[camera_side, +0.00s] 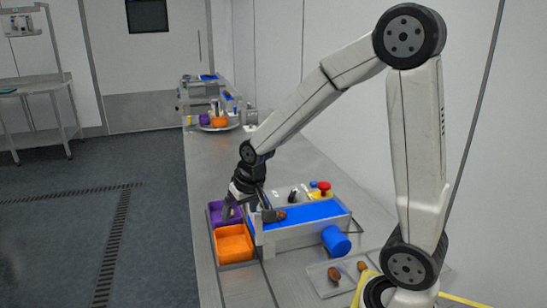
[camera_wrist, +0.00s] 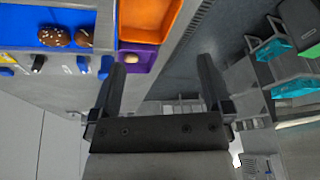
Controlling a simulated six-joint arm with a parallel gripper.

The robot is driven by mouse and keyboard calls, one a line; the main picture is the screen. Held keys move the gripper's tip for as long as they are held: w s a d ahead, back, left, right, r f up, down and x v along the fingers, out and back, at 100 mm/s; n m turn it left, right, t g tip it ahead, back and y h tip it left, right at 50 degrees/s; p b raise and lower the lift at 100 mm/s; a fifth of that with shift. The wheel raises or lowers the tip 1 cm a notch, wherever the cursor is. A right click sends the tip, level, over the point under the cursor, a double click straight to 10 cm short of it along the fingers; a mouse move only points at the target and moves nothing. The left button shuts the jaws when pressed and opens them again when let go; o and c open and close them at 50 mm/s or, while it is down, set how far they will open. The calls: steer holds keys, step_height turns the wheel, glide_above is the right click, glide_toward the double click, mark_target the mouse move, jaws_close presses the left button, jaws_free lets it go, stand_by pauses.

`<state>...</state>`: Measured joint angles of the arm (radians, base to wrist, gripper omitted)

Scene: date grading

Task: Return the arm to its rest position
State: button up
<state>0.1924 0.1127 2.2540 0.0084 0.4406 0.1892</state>
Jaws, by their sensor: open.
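My gripper (camera_side: 247,212) is at the left end of the small conveyor, with its fingers close above the purple tray (camera_side: 212,206). In the wrist view my gripper (camera_wrist: 160,75) shows two dark fingers spread wide with nothing between them. The purple tray (camera_wrist: 152,58) there holds one pale brown date (camera_wrist: 131,57). The arm is stretched forward and bent down at the wrist, away from its base.
An orange tray (camera_side: 233,258) sits in front of the purple one. The blue belt (camera_side: 310,211) carries brown dates (camera_wrist: 53,37). A blue cylinder (camera_side: 336,242), a red button (camera_side: 324,186) and a clear plate (camera_side: 322,283) with two dates are nearby. The front-left bench is clear.

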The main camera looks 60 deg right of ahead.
steer(key=s+a+f+n+g, duration=0.1)
steer(key=s+a+f+n, duration=0.3)
steer(key=s+a, duration=0.3)
steer(key=shift+s+f+y, duration=0.3)
steer(key=shift+s, duration=0.95)
steer(key=shift+a, duration=0.1)
